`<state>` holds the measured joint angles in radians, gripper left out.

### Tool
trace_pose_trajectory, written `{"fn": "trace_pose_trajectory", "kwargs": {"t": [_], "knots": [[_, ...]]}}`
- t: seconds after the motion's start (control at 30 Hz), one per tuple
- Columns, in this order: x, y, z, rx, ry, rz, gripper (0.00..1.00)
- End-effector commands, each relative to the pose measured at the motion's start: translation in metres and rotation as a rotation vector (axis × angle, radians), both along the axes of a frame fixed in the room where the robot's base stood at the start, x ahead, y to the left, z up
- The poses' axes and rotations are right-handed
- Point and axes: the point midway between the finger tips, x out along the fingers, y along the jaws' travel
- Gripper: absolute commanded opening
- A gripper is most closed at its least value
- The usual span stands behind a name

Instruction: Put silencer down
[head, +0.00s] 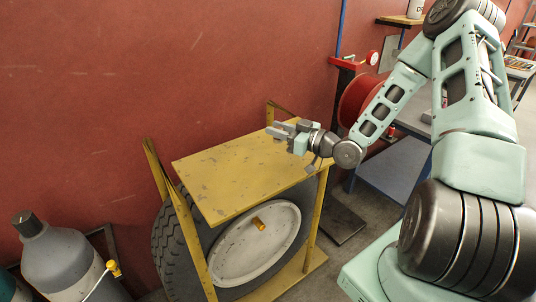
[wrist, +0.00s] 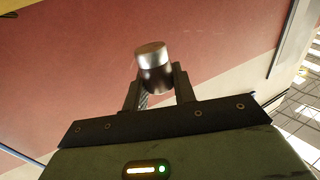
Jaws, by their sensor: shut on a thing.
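In the wrist view the silencer (wrist: 153,67) is a short cylinder with a bright metal upper band and a dark brown lower part. My gripper (wrist: 158,82) is shut on it, one finger on each side. In the head view my gripper (head: 281,131) is over the far right part of the yellow stand's top (head: 225,172). The silencer is too small to make out clearly there. I cannot tell how high it is above the top.
The yellow top is otherwise bare. Below it is a large tire (head: 178,242) with a pale rim. A grey bottle (head: 62,262) stands at the lower left. The red wall (head: 130,80) is behind. A red reel (head: 358,100) and a blue-grey table (head: 393,168) are to the right.

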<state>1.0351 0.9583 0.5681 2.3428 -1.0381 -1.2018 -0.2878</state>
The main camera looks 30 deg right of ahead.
Motion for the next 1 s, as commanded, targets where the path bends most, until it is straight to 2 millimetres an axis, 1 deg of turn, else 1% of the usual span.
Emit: {"fn": "trace_pose_trajectory", "kwargs": {"t": [0.03,0.13,0.2,0.37,0.53,0.6,0.83,0.97,1.0], "knots": [[0.0,0.0,-0.017,0.002,0.001,-0.001,0.02],[0.0,0.0,-0.037,0.003,0.001,-0.001,0.02],[0.0,0.0,-0.046,0.002,0.0,-0.002,0.02],[0.0,0.0,-0.058,0.001,0.0,-0.001,0.02],[0.0,0.0,-0.083,0.002,0.001,-0.001,0.02],[0.0,0.0,-0.087,0.0,0.0,0.0,0.02],[0.0,0.0,-0.084,0.0,0.0,0.0,0.02],[0.0,0.0,-0.089,0.0,0.0,0.0,0.02],[0.0,0.0,-0.087,0.0,0.0,-0.001,0.35]]}}
